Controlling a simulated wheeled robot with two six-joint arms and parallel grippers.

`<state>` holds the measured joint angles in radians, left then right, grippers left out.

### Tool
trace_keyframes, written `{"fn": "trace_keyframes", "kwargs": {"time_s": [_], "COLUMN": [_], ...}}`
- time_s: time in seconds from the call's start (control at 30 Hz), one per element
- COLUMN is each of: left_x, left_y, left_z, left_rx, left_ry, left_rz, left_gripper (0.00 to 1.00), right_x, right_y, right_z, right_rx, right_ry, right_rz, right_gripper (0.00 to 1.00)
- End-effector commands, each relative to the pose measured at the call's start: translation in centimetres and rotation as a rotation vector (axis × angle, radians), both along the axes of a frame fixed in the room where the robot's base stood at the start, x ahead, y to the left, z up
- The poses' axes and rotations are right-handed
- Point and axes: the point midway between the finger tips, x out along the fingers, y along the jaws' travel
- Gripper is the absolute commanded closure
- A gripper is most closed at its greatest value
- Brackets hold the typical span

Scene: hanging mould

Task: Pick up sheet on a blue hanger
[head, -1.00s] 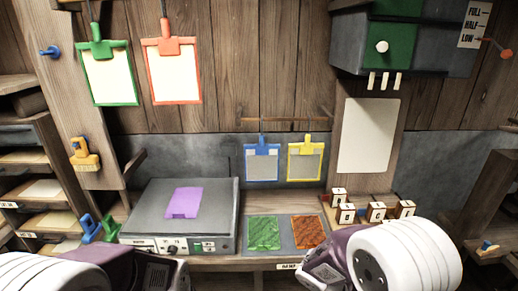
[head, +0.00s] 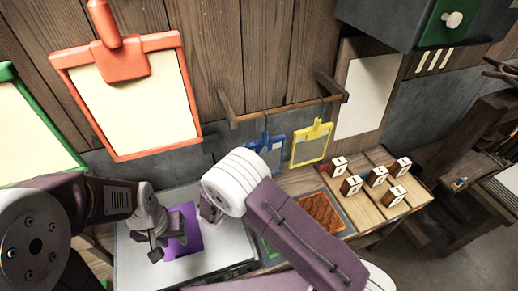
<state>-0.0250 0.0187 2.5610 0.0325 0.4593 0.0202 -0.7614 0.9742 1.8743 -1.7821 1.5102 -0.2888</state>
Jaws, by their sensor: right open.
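The blue hanger (head: 267,141) hangs from a wooden rail at the back wall, with a grey sheet (head: 273,158) in its frame. My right arm's white wrist hides the lower left part of it. My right gripper (head: 208,208) is open, over the back edge of the grey machine and left of and below the blue hanger. Its fingers are mostly hidden. My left gripper (head: 160,243) is over the purple sheet (head: 184,228) on the grey machine. I cannot tell whether it is open or touching the sheet.
A yellow hanger (head: 312,143) hangs close to the right of the blue one. A large red hanger (head: 130,95) and a green hanger (head: 40,120) are at the left. Several numbered blocks (head: 375,176) stand at the right. The grey machine (head: 135,262) lies below my grippers.

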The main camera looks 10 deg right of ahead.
Motion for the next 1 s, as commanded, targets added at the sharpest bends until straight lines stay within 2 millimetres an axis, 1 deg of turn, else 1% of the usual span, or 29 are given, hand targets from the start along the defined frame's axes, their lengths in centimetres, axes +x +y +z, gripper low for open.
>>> {"fn": "trace_keyframes", "kwargs": {"time_s": [0.03,0.07,0.13,0.27,0.3,0.37,0.4,0.47,0.6,0.83,0.87,0.9,0.97,1.0], "left_x": [0.0,0.0,0.0,0.0,0.0,0.0,0.0,0.0,0.0,0.0,0.0,0.0,0.0,0.0], "left_y": [0.0,0.0,0.0,0.0,0.0,0.0,0.0,0.0,0.0,0.0,0.0,0.0,0.0,0.0], "left_z": [1.2,1.4,1.8,1.7,2.1,3.2,4.0,5.1,5.4,5.3,5.2,5.2,5.2,5.2], "left_rx": [0.000,0.000,0.000,0.000,0.000,0.000,0.000,0.000,0.000,0.000,0.000,0.000,0.000,0.000], "left_ry": [-0.001,-0.001,-0.001,-0.001,-0.001,-0.001,-0.001,-0.001,-0.001,-0.001,-0.001,-0.001,-0.001,-0.001], "left_rz": [0.000,0.000,0.000,0.000,0.000,0.000,0.000,0.000,0.000,0.000,0.000,0.000,0.000,0.000], "left_gripper": [0.64,0.64,0.64,0.64,0.64,0.64,0.64,0.64,0.64,0.64,0.64,0.64,0.64,0.64], "right_x": [0.7,1.1,1.8,2.1,2.3,2.9,3.5,4.3,5.9,6.2,6.2,6.2,6.1,6.1], "right_y": [-0.7,-0.9,-1.4,-1.6,-1.8,-2.4,-3.0,-3.8,-4.7,-4.8,-4.8,-4.8,-4.8,-4.8], "right_z": [0.6,0.6,0.5,0.2,0.3,0.8,1.1,1.2,0.6,0.3,0.3,0.3,0.3,0.3], "right_rx": [0.000,0.001,0.001,0.001,0.002,0.001,0.001,0.001,0.003,0.002,0.002,0.002,0.002,0.002], "right_ry": [0.001,0.002,0.000,0.000,0.001,0.002,0.003,0.003,0.001,0.001,0.001,0.001,0.001,0.001], "right_rz": [-0.005,-0.005,-0.004,-0.002,-0.003,-0.006,-0.007,-0.007,-0.005,-0.002,-0.002,-0.002,-0.002,-0.003], "right_gripper": [0.53,0.53,0.53,0.53,0.53,0.53,0.53,0.53,0.53,0.53,0.59,0.70,0.86,0.98]}}
